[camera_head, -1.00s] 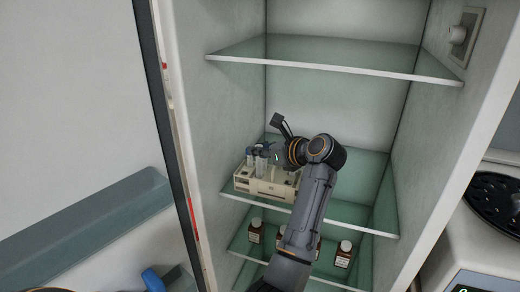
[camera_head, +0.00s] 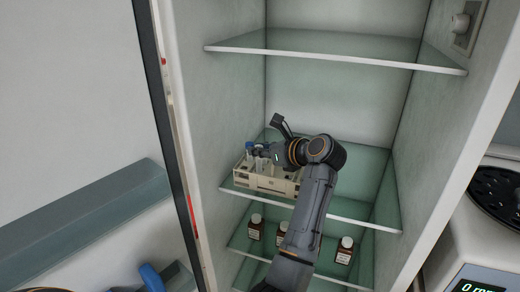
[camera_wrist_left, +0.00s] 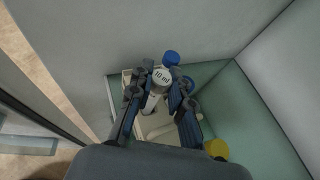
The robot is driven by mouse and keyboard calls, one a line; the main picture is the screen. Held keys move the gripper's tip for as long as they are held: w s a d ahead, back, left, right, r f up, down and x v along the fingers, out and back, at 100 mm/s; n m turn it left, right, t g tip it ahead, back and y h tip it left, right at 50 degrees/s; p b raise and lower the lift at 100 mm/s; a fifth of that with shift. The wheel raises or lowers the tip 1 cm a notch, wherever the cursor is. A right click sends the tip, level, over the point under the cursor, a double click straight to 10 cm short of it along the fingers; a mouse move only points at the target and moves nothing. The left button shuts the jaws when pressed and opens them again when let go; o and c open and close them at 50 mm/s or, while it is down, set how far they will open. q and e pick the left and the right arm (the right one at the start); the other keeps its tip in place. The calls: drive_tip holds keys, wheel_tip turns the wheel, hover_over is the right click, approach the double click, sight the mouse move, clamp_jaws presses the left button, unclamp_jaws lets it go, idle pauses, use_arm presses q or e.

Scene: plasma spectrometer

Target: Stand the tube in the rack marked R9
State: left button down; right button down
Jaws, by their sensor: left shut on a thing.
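A beige rack (camera_head: 268,182) holding tubes stands on the middle glass shelf of the open cabinet. No R9 mark is legible on it. My left gripper (camera_head: 258,153) is over the rack's left part. In the left wrist view the left gripper (camera_wrist_left: 160,85) is shut on a tube with a pale round top (camera_wrist_left: 162,76) reading "10 ml". The tube's lower end is hidden, so I cannot tell whether it sits in a hole. A blue cap (camera_wrist_left: 171,58) shows just beyond the fingers. My right gripper is not in view.
Brown bottles (camera_head: 255,228) stand on the shelf below. An empty upper shelf (camera_head: 340,50) is above my arm, and cabinet walls close in on both sides. A yellow cap (camera_wrist_left: 216,148) is right of the gripper in the wrist view. A machine (camera_head: 490,235) stands outside at right.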

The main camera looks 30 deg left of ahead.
use_arm(q)
drive_tip(key=shift+f+b, duration=0.6)
drive_tip(key=shift+f, duration=0.1)
drive_tip(key=shift+f, duration=0.1)
drive_tip(key=c, duration=1.2)
unclamp_jaws()
drive_tip(key=shift+o, duration=0.2)
